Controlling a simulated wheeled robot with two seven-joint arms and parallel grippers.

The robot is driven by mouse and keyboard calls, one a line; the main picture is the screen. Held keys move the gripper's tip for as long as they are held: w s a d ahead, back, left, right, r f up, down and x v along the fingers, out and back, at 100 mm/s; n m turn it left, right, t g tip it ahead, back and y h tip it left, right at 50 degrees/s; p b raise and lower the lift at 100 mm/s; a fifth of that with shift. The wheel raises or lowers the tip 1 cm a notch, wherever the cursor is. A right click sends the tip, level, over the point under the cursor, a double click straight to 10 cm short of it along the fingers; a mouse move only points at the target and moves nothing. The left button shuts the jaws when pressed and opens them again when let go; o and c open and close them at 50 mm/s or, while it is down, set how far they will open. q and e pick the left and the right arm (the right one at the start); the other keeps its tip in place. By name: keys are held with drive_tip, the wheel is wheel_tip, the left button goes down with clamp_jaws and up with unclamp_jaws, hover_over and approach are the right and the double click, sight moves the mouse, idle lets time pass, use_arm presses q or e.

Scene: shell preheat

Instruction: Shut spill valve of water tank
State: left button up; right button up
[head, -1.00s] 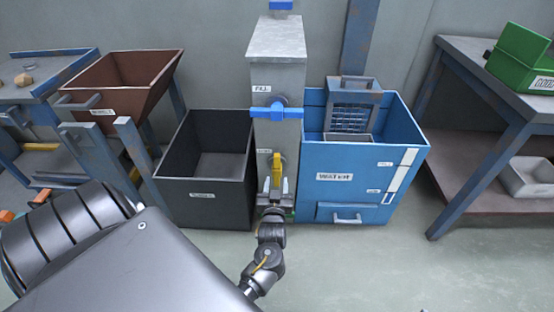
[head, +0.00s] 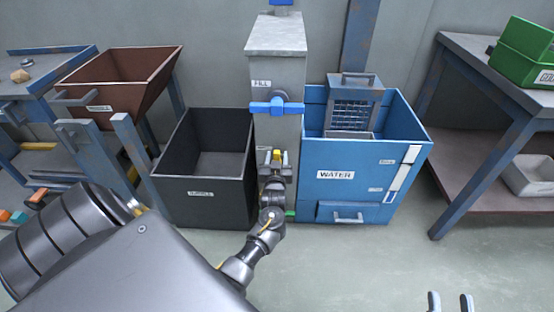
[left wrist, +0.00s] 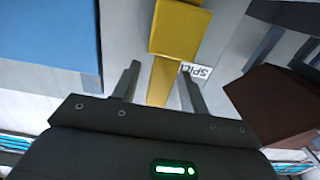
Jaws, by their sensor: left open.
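The yellow spill valve handle (head: 277,156) is low on the front of the grey pillar (head: 278,75), left of the blue water tank (head: 350,187). My left gripper (head: 276,160) is in front of the handle and hides its lower part. In the left wrist view, the open fingers (left wrist: 160,72) stand on either side of the narrow part of the yellow handle (left wrist: 161,82), with gaps visible. A SPILL label (left wrist: 197,71) is beside it, upside down. My right gripper (head: 450,303) shows only its two parted fingertips at the bottom edge.
A blue fill valve handle (head: 277,107) lies level across the pillar above my left gripper. A black bin (head: 205,200) stands close on the left. A brown hopper (head: 125,80) is further left, a workbench (head: 475,110) on the right. The floor in front is clear.

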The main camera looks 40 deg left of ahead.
use_arm(q)
drive_tip(key=shift+w+a, duration=0.1)
drive_tip(key=shift+c, duration=0.3)
clamp_jaws()
